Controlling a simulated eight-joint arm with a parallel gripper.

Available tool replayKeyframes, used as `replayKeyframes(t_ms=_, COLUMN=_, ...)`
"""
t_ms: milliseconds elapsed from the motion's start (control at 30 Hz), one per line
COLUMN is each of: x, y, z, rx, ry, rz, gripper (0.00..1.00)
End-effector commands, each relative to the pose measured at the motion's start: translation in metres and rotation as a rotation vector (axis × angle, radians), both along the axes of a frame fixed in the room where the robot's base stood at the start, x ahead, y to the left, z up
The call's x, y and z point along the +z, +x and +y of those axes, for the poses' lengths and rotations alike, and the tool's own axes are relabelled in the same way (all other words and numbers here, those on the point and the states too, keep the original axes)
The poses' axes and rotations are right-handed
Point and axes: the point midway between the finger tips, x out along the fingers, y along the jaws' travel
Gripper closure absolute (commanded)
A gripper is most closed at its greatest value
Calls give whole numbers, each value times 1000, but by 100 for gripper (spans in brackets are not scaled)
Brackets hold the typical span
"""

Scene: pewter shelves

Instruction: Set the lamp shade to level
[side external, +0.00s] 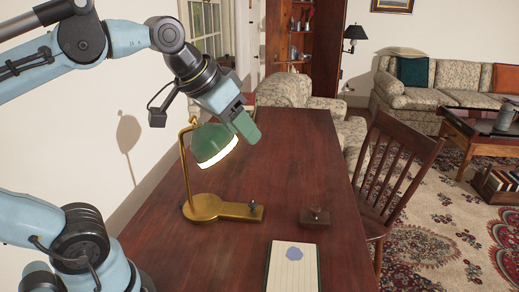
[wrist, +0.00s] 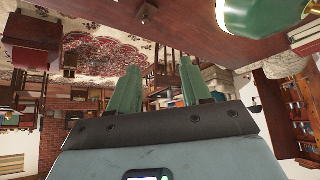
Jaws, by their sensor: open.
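The desk lamp has a brass base (side external: 225,208), a thin curved brass stem and a green shade (side external: 211,142) with a glowing white underside. The shade is tilted in the side view, its rim higher on the right than on the left. In the wrist view part of the shade (wrist: 262,14) shows at the top right, outside the jaws. My gripper (side external: 248,130) has green fingers and is just right of the shade's upper part; I cannot tell whether they touch. In the wrist view my gripper (wrist: 158,82) is open, with nothing between its fingers.
The lamp stands on a dark red wooden desk (side external: 225,248). A small brown block (side external: 314,218) and a notepad (side external: 292,268) lie right of and in front of it. A wooden chair (side external: 398,165) stands at the desk's right side. A wall is close on the left.

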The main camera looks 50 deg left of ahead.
Motion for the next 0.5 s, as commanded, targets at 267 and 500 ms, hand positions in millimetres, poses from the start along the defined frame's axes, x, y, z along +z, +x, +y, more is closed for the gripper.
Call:
replayKeyframes(t_ms=267, x=108, y=1, z=0, rx=0, ry=0, rz=0, gripper=52)
replayKeyframes(t_ms=500, x=154, y=2, z=12, rx=-33, ry=50, rz=28, gripper=52)
